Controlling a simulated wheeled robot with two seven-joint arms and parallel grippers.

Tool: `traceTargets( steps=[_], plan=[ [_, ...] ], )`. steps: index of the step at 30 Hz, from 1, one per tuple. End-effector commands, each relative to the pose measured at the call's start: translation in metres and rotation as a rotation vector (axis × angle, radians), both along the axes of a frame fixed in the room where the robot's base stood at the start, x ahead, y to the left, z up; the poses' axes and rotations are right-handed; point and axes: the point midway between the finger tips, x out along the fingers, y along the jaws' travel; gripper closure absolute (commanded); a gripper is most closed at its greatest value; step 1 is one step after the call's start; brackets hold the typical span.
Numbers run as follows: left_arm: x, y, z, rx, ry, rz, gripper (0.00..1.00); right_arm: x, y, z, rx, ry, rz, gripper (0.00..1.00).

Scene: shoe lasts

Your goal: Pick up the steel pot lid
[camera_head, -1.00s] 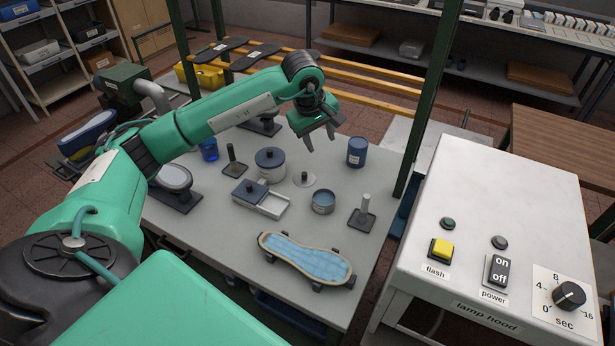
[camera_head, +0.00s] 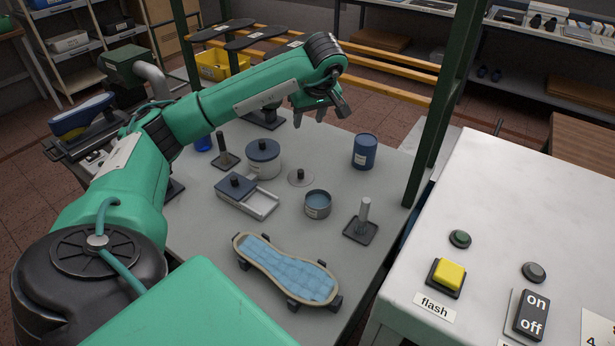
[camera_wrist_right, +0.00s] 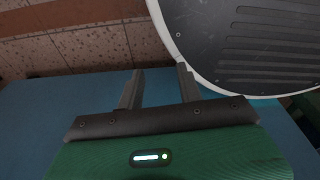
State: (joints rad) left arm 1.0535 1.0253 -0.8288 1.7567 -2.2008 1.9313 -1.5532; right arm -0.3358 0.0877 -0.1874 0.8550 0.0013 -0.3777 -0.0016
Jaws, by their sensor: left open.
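The steel pot lid (camera_head: 300,178) is a thin pale disc with a dark knob, lying flat on the grey table. It lies between the lidded pot (camera_head: 265,165) and the open tin with blue contents (camera_head: 317,205). My left gripper (camera_head: 310,119) is open and appears empty. It hangs above the far part of the table, apart from the lid and farther back in the head view. My right gripper (camera_wrist_right: 159,80) shows only in the right wrist view, its fingers apart with nothing between them.
A blue can (camera_head: 365,152) stands right of the lid. A white-rimmed dark panel (camera_wrist_right: 245,40) is near my right gripper.

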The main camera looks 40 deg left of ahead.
Motion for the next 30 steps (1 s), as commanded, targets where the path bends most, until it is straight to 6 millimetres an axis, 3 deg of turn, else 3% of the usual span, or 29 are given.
traceTargets(
  steps=[1, 9, 18, 30],
  plan=[
    [0.000, 0.000, -0.029, 0.000, 0.000, 0.000, 0.55, 0.006, 0.001, -0.025, 0.001, -0.005, -0.001, 0.64],
    [0.000, 0.000, -0.080, -0.001, -0.001, 0.001, 0.55, 0.030, 0.005, -0.058, 0.003, -0.021, -0.004, 0.64],
    [0.001, 0.003, -0.099, -0.002, 0.001, 0.001, 0.55, 0.036, 0.005, -0.062, 0.003, -0.025, -0.005, 0.64],
    [0.012, 0.027, -0.162, -0.002, 0.001, 0.001, 0.55, 0.027, 0.002, -0.065, 0.001, -0.023, -0.003, 0.64]
  ],
)
